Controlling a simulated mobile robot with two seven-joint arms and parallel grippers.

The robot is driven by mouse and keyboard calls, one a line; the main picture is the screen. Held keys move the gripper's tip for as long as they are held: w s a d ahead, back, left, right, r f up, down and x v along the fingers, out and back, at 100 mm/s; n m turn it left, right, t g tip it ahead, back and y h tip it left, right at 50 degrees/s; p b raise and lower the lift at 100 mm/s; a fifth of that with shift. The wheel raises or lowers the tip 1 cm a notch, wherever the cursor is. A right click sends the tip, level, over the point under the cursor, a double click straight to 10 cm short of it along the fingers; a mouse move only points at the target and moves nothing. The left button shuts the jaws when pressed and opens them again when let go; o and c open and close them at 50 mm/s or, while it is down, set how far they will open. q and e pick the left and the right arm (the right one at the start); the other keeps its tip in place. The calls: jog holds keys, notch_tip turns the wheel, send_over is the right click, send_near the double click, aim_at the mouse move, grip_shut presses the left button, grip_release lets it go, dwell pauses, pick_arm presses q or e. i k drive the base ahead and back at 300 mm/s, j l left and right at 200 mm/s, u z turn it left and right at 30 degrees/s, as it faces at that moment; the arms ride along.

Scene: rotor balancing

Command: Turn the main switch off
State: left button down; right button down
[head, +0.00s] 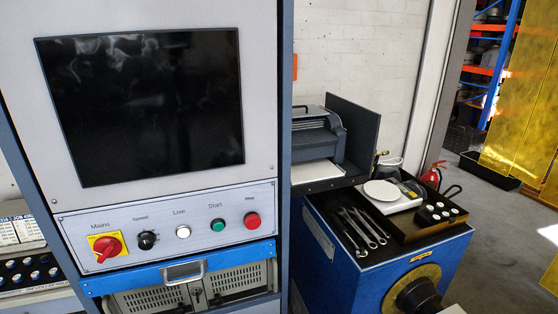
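The main switch (107,247) is a red rotary knob on a yellow plate, under the label "Mains" at the left end of the cabinet's control panel (160,215). Its handle looks slanted, pointing toward the lower left; I cannot read its on or off marks. To its right are a black speed knob (147,240), a white live lamp (183,231), a green start button (218,225) and a red stop button (252,220). The screen (140,105) above is dark with faint reflections. Neither of my grippers shows in the head view.
A blue drawer front with a metal handle (184,272) lies below the panel. A printer (320,135) stands right of the cabinet. A blue bench (340,265) with wrenches (362,228) and a tray is at right. The space before the panel looks clear.

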aim_at(106, 246)
jog(key=k+u, duration=0.1)
jog(key=u, duration=0.35)
jog(key=j+u, duration=0.1)
jog(key=u, duration=0.3)
jog(key=k+j+u, duration=0.1)
jog(key=u, duration=0.35)
